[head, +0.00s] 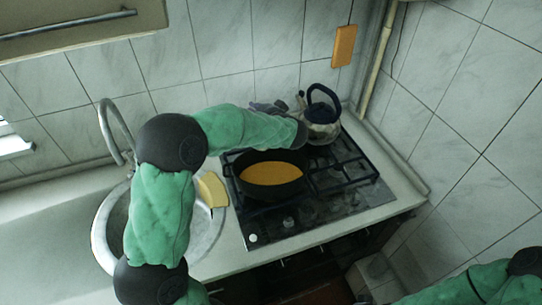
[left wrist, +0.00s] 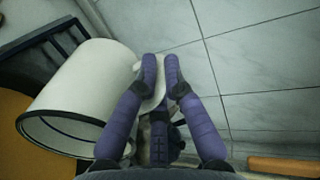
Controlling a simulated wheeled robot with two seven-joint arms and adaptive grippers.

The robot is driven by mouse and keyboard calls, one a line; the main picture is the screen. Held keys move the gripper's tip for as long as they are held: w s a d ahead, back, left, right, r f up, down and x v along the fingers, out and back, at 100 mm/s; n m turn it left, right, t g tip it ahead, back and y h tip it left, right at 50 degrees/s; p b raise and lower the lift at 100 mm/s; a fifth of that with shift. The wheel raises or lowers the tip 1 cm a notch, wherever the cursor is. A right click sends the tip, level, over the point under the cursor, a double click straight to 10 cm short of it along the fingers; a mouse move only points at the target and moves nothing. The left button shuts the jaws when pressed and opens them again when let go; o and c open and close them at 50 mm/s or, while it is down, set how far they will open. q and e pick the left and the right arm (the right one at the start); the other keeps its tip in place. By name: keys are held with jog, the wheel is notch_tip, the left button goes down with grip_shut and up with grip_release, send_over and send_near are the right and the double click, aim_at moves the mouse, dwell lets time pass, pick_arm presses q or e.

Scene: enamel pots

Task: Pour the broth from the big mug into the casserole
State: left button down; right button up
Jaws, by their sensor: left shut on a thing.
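The big mug (left wrist: 85,88) is white with a black rim and shows in the left wrist view. It lies tilted well over, its mouth towards the lower left. My left gripper (left wrist: 160,75) is shut on its handle. In the head view my left gripper (head: 266,107) is behind the stove's middle, partly behind my green forearm, and the mug is hidden there. The casserole (head: 233,182) is dark, sits on the hob and holds an orange surface. Orange also shows by the mug's mouth in the left wrist view. The mug's inside is too unclear to tell its contents. My right gripper is out of view.
A kettle (head: 322,118) with a dark blue handle stands at the hob's back right. A sink (head: 207,232) with a tap and a yellow block (head: 212,190) lie left of the hob (head: 330,205). An orange board (head: 343,46) hangs on the tiled wall.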

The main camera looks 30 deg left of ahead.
pick_arm(q)
jog(key=shift+f, duration=0.15)
jog(key=shift+w+a+r+p, duration=0.1)
jog(key=shift+a+r+p, duration=0.15)
jog(key=shift+p, duration=0.45)
jog(key=h+p, duration=0.1)
jog(key=w+a+g+p, duration=0.1)
jog(key=p, duration=0.1)
jog(key=shift+a+r+h, duration=0.15)
jog(key=shift+a+h, duration=0.1)
jog(key=shift+h, duration=0.15)
jog(key=p, duration=0.2)
jog(key=a+g+h+p, duration=0.1)
jog(key=p, duration=0.1)
jog(key=shift+w+a, duration=0.1)
jog(key=shift+w, duration=0.2)
jog(key=w+a+f+g+h+p, duration=0.4)
jog(key=a+f+h+p, duration=0.4)
jog(key=p, duration=0.4)
jog(key=shift+w+f+m+g+h, duration=0.4)
jog(key=shift+f+g+h, duration=0.15)
jog(key=shift+g+h, duration=0.25)
dwell(0.7)
